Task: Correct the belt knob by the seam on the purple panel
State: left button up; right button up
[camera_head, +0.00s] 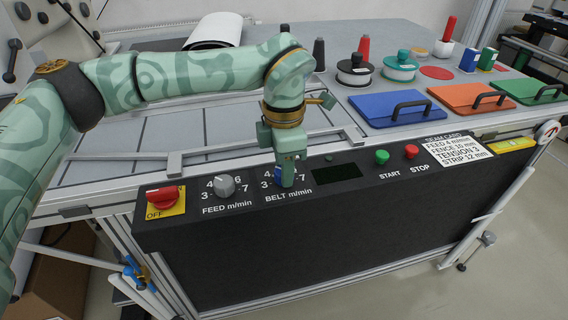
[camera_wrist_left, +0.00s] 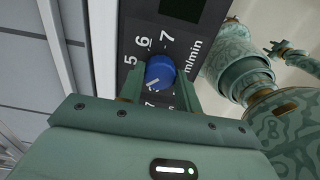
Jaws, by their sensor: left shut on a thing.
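The belt knob (camera_head: 278,176) is a blue dial above the label BELT m/min on a panel (camera_head: 330,230) that looks dark grey to black. My left gripper (camera_head: 287,183) points down over the knob, shut on it and partly covering it. In the left wrist view the knob (camera_wrist_left: 161,70) sits between the two fingers, its white pointer line aimed to the lower left, below the 5. The digits 5, 6 and 7 show around it. The seam card (camera_head: 458,150) reads FEED 4 m/min, FENCE 10 mm, TENSION 3, STRIP 12 mm.
Left of the belt knob are the grey feed knob (camera_head: 222,186) and the red OFF switch (camera_head: 163,197). To its right are a dark display (camera_head: 337,173), a green START button (camera_head: 382,157) and a red STOP button (camera_head: 411,151). Colored lids and spools stand behind.

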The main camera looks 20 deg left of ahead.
jog(key=shift+r, duration=0.1)
pick_arm(q)
jog(key=shift+r+n+p, duration=0.25)
jog(key=shift+n+p, duration=0.45)
jog(key=shift+p, duration=0.25)
jog(key=n+p, duration=0.4)
jog(key=shift+f+n+p, duration=0.15)
jog(key=shift+n+p, duration=1.65)
pick_arm(e)
jog(key=w+r, duration=0.3)
jog(key=r, duration=0.5)
jog(key=shift+w+r+t, duration=0.2)
jog(key=shift+r+t, duration=0.2)
pick_arm(q)
jog(key=shift+w, duration=0.1)
jog(key=o, duration=1)
jog(key=shift+f, duration=0.1)
